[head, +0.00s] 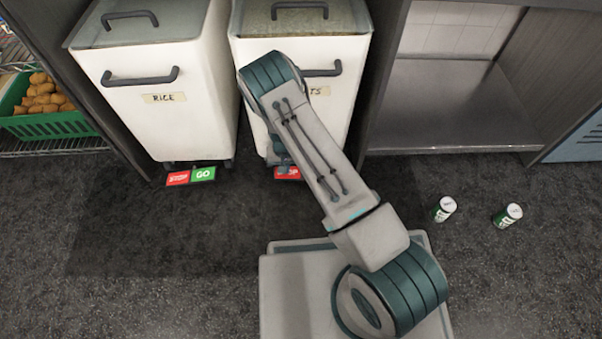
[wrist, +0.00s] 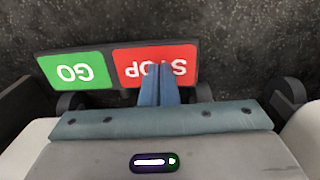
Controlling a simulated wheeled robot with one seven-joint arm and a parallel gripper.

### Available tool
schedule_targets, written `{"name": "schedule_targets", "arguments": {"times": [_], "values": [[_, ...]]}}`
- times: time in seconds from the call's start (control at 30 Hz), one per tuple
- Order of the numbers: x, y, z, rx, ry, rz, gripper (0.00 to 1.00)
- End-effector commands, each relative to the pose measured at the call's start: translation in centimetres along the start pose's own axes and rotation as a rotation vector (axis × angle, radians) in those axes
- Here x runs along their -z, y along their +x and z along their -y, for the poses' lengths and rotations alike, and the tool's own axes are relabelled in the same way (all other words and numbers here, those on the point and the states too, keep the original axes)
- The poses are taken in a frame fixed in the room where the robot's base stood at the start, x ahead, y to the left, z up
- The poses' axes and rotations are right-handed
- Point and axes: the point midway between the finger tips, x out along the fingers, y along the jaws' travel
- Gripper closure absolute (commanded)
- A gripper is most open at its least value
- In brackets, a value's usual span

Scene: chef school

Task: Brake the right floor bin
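The right floor bin (head: 335,60) is white with a dark handle; its label is partly hidden by my arm and ends in "TS". Its red STOP pedal (head: 287,173) shows low at the front in the head view; the arm hides its GO side there. In the wrist view the red STOP pad (wrist: 182,58) and green GO pad (wrist: 75,70) appear upside down on one dark plate. My gripper (wrist: 158,68) has its two blue fingers together, nothing between them, with the tips over the lower middle of the STOP pad. I cannot tell whether they touch it.
The left bin (head: 165,95), labelled RICE, stands close by with its own STOP and GO pedal (head: 190,176). A green crate (head: 45,124) is at far left. The dark floor in front is clear.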

Motion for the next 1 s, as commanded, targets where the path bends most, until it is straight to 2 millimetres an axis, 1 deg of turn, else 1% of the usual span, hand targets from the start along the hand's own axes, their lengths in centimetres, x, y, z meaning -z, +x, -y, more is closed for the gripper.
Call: {"name": "schedule_targets", "arguments": {"times": [0.6, 0.77, 1.0], "values": [[-0.1, 0.8, 0.0, 0.0, 0.0, 0.002, 1.0], [0.0, 0.1, 0.0, 0.0, -0.001, 0.001, 1.0], [0.0, -1.9, 0.0, 0.001, -0.001, 0.001, 1.0]]}}
